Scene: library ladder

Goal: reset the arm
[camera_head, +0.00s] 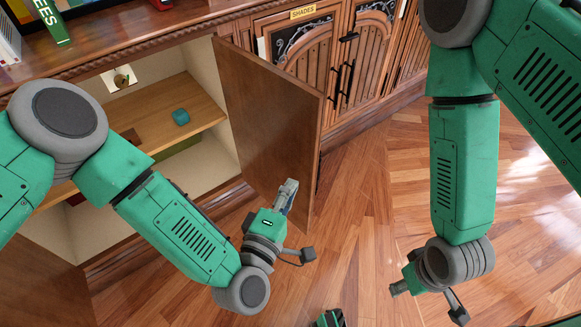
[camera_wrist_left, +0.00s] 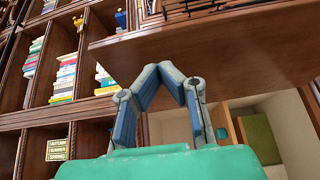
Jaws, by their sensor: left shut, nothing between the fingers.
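My left gripper (camera_head: 288,196) is in front of the open wooden cabinet door (camera_head: 268,125), near its lower part. It is empty, and its blue-padded fingers are shut together in the left wrist view (camera_wrist_left: 165,76). I cannot tell from the head view whether it touches the door. My left arm bends down across the open cabinet. My right gripper (camera_head: 398,287) is low on the right, over the wooden floor, pointing left. Its fingers are too small and turned to show whether they are open.
The open cabinet has a shelf (camera_head: 205,111) with a teal cube (camera_head: 181,117) on it. A green item (camera_head: 178,148) lies below the shelf. Closed carved doors (camera_head: 345,60) stand to the right, by a "SHADES" label (camera_head: 303,12). The floor (camera_head: 350,225) between my arms looks clear.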

